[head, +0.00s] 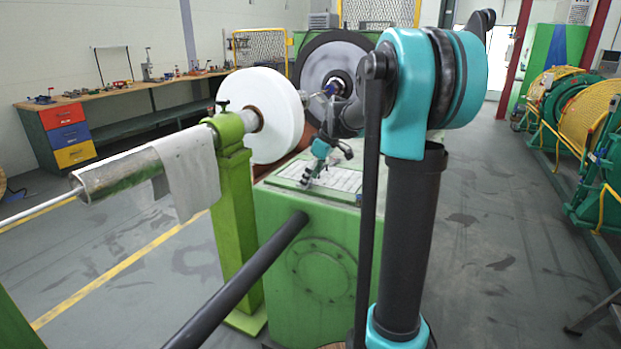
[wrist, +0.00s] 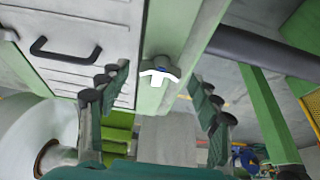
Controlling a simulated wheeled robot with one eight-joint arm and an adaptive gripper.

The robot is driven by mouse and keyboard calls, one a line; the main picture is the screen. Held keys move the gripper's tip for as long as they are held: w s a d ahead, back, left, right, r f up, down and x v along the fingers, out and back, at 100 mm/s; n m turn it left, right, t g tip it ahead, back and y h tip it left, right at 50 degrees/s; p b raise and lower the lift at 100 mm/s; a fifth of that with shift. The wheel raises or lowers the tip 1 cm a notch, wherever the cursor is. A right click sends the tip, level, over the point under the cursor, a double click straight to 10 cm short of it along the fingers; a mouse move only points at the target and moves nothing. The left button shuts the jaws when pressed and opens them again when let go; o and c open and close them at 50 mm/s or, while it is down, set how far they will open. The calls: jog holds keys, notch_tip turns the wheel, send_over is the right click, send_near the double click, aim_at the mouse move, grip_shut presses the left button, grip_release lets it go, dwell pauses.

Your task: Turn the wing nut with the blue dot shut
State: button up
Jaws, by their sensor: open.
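My gripper (wrist: 159,88) is open and empty, one finger on each side of the nut in the picture. I see no contact; the gap in depth is hard to judge. In the head view my gripper (head: 310,177) points down over the green machine box, and I cannot make out the blue-dot nut there.
The pale panel (wrist: 90,35) has a dark handle (wrist: 65,48) near the nut. A dark bar (wrist: 265,50) crosses nearby. In the head view, a white reel (head: 262,115) and a green post (head: 235,220) stand left of the box.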

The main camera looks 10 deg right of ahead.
jog(key=c, duration=1.2)
jog(key=shift+o, duration=0.2)
jog(key=shift+m, duration=0.3)
jog(key=m+t+h, duration=0.1)
jog(key=m, duration=0.2)
jog(key=shift+s+a+m, duration=0.1)
jog(key=shift+a+m, duration=0.05)
jog(key=shift+m, duration=0.15)
jog(key=m+h, duration=0.2)
jog(key=m, duration=0.2)
jog(key=shift+a+t, duration=0.1)
jog(key=shift+t, duration=0.3)
jog(key=m+h, duration=0.1)
jog(key=m, duration=0.2)
jog(key=m+h, duration=0.1)
jog(key=m, duration=0.1)
jog(key=shift+a+m, duration=0.15)
jog(key=shift+m, duration=0.25)
jog(key=shift+m+g+h, duration=0.5)
jog(key=shift+m+h, duration=0.2)
jog(key=shift+m, duration=1.2)
